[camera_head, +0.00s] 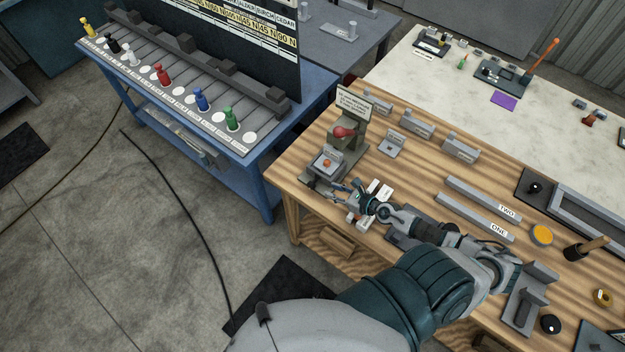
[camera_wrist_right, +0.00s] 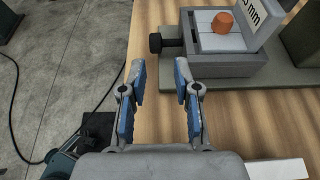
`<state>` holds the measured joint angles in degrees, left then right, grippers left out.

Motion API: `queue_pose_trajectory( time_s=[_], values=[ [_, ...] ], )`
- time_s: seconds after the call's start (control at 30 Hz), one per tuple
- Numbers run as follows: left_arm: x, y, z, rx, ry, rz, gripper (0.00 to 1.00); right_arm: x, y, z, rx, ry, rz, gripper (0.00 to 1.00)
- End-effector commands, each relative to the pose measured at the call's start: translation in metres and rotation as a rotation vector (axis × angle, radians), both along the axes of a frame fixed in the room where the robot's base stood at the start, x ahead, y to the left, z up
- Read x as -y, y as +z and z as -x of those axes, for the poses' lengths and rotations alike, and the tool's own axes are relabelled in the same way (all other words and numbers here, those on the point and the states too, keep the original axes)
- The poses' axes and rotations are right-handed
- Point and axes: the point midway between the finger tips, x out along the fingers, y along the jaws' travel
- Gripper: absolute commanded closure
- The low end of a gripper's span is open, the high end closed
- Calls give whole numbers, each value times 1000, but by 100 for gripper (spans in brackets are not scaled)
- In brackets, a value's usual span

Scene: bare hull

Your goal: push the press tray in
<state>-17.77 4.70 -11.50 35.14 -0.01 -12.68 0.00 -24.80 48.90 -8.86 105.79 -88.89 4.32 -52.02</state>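The press (camera_head: 345,135) stands at the left end of the wooden bench, with a red knob on it. Its grey press tray (camera_head: 322,171) sticks out at the front with an orange piece on top. In the wrist view the tray (camera_wrist_right: 225,66) is at the top, with the orange piece (camera_wrist_right: 222,22) on it and a black knob (camera_wrist_right: 157,43) on its left side. My right gripper (camera_head: 338,190) is close in front of the tray. Its fingers (camera_wrist_right: 161,72) are apart with nothing between them, and the knob lies just beyond the tips. My left gripper is out of view.
White labels (camera_head: 372,198) lie beside my right gripper. Grey blocks (camera_head: 416,124) and two long bars (camera_head: 480,208) are on the bench to the right.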

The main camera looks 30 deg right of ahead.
Motion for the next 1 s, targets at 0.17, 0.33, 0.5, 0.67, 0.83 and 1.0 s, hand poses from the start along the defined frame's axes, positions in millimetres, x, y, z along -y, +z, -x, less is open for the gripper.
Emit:
queue_pose_trajectory(
  time_s=[0.17, 0.33, 0.5, 0.67, 0.83, 1.0],
  values=[
    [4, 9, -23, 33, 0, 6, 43, -15, -13, -34, 4, -1, -1, 69],
    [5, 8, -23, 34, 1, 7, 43, -28, -28, -63, 3, 0, -1, 69],
    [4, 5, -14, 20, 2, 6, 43, -35, -37, -81, 0, 1, -1, 69],
    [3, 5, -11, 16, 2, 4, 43, -37, -40, -87, -1, 1, -1, 69],
    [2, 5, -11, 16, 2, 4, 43, -37, -40, -87, -1, 1, -1, 69],
    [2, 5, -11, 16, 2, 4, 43, -37, -40, -87, -1, 1, -1, 94]
  ],
)
